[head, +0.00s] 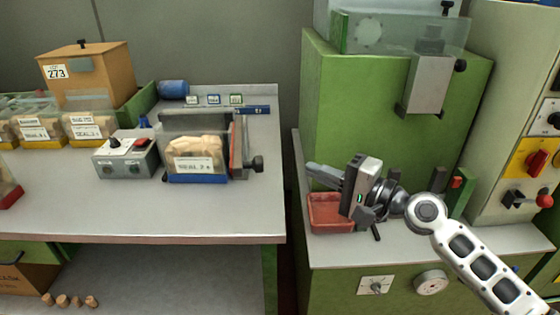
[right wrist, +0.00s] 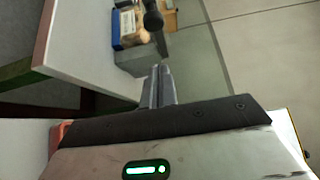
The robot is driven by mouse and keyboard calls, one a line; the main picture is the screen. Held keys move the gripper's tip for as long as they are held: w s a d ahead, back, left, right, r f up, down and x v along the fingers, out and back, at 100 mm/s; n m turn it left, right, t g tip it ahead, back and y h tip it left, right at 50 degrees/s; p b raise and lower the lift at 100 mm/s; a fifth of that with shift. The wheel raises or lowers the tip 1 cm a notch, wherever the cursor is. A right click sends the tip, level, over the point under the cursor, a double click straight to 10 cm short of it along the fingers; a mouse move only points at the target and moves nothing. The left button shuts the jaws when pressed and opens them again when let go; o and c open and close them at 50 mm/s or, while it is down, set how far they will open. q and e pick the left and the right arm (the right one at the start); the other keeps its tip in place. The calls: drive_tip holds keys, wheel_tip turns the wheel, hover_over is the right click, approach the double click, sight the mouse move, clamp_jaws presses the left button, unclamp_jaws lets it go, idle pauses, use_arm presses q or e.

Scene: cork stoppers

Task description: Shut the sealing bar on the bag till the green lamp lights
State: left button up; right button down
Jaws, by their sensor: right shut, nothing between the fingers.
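The clear bag (head: 196,148) of pale corks stands upright on the left bench with a blue strip along its foot. The sealing bar (head: 237,145), grey and red, stands upright at the bag's right side, with a black knob (head: 257,163) sticking out to the right. The knob also shows at the top of the right wrist view (right wrist: 153,16). A grey control box (head: 126,158) with a red and a black knob sits left of the bag. I see no lit green lamp on it. My right gripper (head: 312,172) is shut and empty, pointing left, apart from the bar. My left gripper is out of view.
A gap separates the left bench (head: 150,218) from the green machine (head: 345,110) on the right. A red tray (head: 330,212) lies below my right gripper. More cork bags (head: 85,125) and a brown box (head: 90,75) stand at the left.

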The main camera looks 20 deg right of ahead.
drive_tip(key=w+a+p, duration=0.3)
drive_tip(key=w+a, duration=0.1)
drive_tip(key=a, duration=0.2)
drive_tip(key=shift+a, duration=0.3)
